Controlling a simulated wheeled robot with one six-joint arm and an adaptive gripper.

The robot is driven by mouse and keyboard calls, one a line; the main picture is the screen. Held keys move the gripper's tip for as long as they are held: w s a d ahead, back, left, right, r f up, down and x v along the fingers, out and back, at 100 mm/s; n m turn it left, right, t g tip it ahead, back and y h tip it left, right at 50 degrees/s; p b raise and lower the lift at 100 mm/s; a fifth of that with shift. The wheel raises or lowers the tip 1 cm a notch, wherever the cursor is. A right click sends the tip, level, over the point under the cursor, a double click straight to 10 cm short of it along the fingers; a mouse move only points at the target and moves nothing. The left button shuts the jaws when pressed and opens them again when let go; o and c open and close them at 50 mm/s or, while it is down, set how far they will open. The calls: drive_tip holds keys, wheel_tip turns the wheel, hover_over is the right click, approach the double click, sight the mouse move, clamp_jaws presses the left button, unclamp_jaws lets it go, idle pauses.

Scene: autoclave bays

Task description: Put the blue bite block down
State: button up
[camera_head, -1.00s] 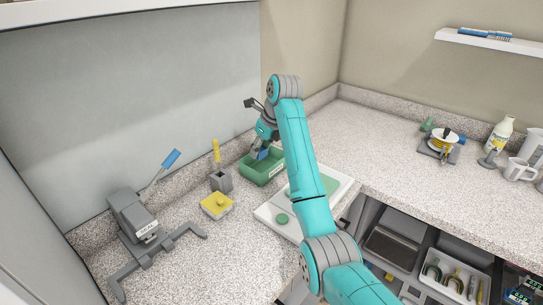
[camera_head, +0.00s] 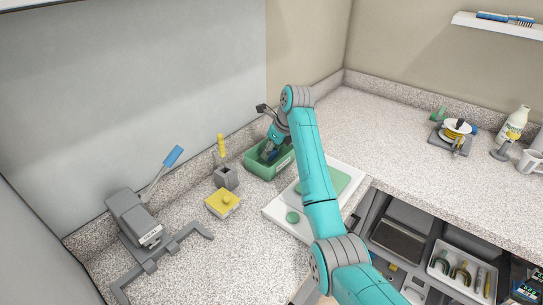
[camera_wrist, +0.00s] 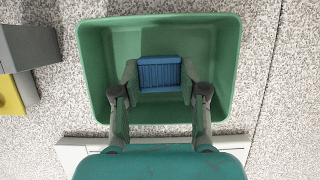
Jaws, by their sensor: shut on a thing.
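The blue bite block (camera_wrist: 159,74) is ribbed and sits between the fingers of my gripper (camera_wrist: 160,82) in the wrist view. My gripper is shut on it. The green bin (camera_wrist: 222,70) surrounds the block and fingertips in that view. In the head view my gripper (camera_head: 269,151) reaches down into the green bin (camera_head: 262,170), and the block is mostly hidden there. I cannot tell whether the block touches the bin's floor.
A grey holder (camera_head: 226,179) with a yellow handle and a yellow-topped box (camera_head: 222,204) stand left of the bin. A white tray (camera_head: 284,217) with a green pad lies right. A grey stand (camera_head: 137,222) is at far left. The right counter has free room.

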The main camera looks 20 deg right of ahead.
drive_tip(key=shift+f, duration=1.15)
drive_tip(key=shift+f, duration=0.15)
drive_tip(key=o, duration=1)
